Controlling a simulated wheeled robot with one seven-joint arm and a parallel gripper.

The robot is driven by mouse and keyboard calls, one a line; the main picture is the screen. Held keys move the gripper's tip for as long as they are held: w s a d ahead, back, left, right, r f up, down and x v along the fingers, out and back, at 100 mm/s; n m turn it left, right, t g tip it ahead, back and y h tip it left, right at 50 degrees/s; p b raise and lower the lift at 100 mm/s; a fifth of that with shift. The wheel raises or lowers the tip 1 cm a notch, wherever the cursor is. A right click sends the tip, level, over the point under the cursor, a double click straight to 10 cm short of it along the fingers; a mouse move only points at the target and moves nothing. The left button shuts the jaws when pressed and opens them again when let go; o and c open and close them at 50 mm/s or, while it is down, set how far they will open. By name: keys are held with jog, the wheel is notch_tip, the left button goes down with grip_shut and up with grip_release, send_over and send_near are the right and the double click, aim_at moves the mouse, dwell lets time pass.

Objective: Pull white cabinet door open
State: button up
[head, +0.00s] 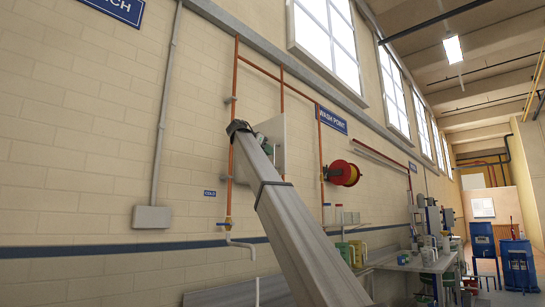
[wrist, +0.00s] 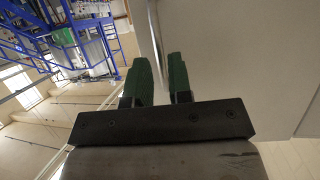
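The white cabinet (head: 280,145) is a pale panel on the brick wall, partly hidden behind the end of my arm. In the wrist view its pale flat face (wrist: 230,45) fills the right side. A thin metal bar handle (wrist: 154,30) runs down from the top edge to the gap between my fingers. My gripper (wrist: 160,62) has two green fingers standing apart, one on each side of the bar. I see no clear contact between the fingers and the bar. In the head view my fingers are too small and hidden to make out.
Copper pipes (head: 235,105) run beside the cabinet. A red hose reel (head: 341,172) hangs on the wall to the right. A grey wall box (head: 151,217) is at the left. A cluttered bench (head: 425,262) and blue drums (head: 518,262) stand farther right.

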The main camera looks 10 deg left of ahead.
jog(key=v, duration=0.6)
jog(key=shift+s, duration=0.2)
jog(key=shift+a+r, duration=0.1)
jog(key=shift+r, duration=0.05)
